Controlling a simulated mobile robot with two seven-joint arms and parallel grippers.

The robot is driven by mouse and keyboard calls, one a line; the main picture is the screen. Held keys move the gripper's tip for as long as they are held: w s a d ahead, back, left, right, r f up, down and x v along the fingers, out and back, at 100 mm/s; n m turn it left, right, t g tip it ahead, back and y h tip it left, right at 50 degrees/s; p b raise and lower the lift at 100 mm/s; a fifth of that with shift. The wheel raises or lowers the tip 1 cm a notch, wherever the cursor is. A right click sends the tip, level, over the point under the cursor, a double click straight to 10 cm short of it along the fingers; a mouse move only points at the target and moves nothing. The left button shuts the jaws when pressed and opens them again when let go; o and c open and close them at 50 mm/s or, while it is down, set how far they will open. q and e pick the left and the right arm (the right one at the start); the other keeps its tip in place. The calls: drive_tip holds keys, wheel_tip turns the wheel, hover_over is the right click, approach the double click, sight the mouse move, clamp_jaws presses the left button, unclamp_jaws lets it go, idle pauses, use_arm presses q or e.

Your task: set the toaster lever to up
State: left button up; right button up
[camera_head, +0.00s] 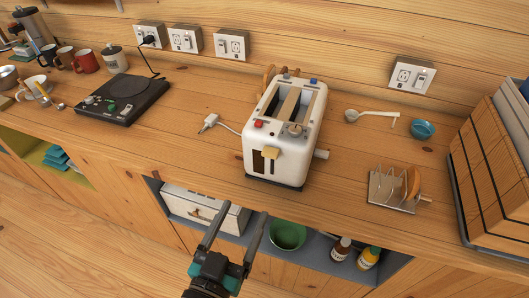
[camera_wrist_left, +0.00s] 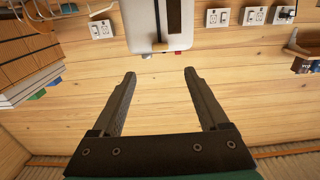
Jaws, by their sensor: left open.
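The white toaster (camera_head: 252,140) stands on the wooden counter, its slots facing up and its front turned towards me. Its tan lever (camera_head: 270,152) sticks out of the front, near the upper end of a narrow vertical slot. In the left wrist view, which is upside down, the toaster (camera_wrist_left: 145,22) is at the top edge and the lever (camera_wrist_left: 160,46) shows end-on. My left gripper (camera_head: 247,210) is open and empty, below and in front of the toaster, apart from the lever. Its fingers (camera_wrist_left: 160,73) spread either side of the lever's line in the wrist view. My right gripper is out of view.
A black hot plate (camera_head: 122,98) lies left of the toaster. A toast rack (camera_head: 392,190) and a blue bowl (camera_head: 422,130) are on the right. Below the counter, an open shelf holds a green bowl (camera_head: 287,235) and bottles. The counter just left of the toaster has a plug and cord.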

sight(269, 155)
use_arm(q)
drive_tip(key=x, duration=1.5)
drive_tip(key=shift+w+r, duration=0.1)
drive_tip(key=shift+r, duration=0.1)
clamp_jaws()
idle(0.3)
drive_tip(key=shift+f, duration=0.1)
idle(0.8)
